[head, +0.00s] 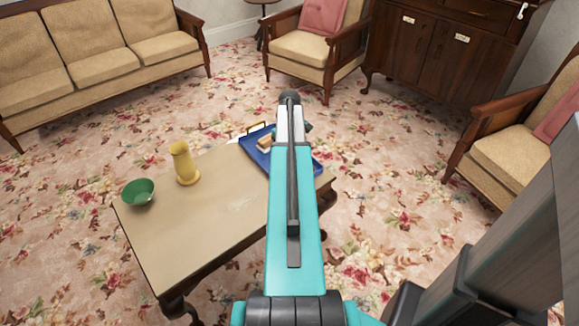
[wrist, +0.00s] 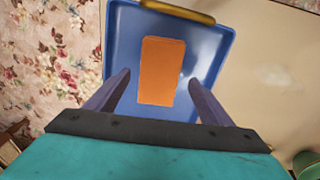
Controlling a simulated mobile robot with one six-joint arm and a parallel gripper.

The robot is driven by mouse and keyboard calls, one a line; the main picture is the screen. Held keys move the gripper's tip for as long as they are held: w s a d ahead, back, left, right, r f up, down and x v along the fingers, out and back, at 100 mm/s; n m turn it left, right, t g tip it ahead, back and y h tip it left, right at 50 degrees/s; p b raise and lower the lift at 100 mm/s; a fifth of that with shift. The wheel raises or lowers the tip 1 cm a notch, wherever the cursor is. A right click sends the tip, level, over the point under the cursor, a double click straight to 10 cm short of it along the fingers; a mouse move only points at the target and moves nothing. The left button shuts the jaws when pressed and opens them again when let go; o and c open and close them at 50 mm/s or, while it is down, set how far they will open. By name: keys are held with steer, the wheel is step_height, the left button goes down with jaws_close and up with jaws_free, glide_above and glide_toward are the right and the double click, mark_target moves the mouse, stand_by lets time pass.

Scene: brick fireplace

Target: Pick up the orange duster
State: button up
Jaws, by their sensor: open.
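The orange duster (wrist: 160,70) is a flat orange block lying in the blue tray (wrist: 215,38) in the wrist view. In the head view my arm covers part of the tray (head: 254,152), and a small tan and orange piece (head: 265,142) shows inside it at the arm's left edge. My gripper (wrist: 157,80) is open, its two dark fingers apart on either side of the duster's near end. No contact with the duster shows, and the height above it is hard to tell. In the head view my gripper is hidden behind my arm.
The tray, with a gold handle (wrist: 178,11), sits at the far right end of the wooden table (head: 215,225). A sofa, armchairs and a cabinet surround the flowered carpet.

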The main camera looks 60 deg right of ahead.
steer(key=shift+f, duration=0.9)
steer(key=c, duration=1.2)
steer(key=shift+r+p, duration=0.55)
steer(key=shift+r, duration=4.5)
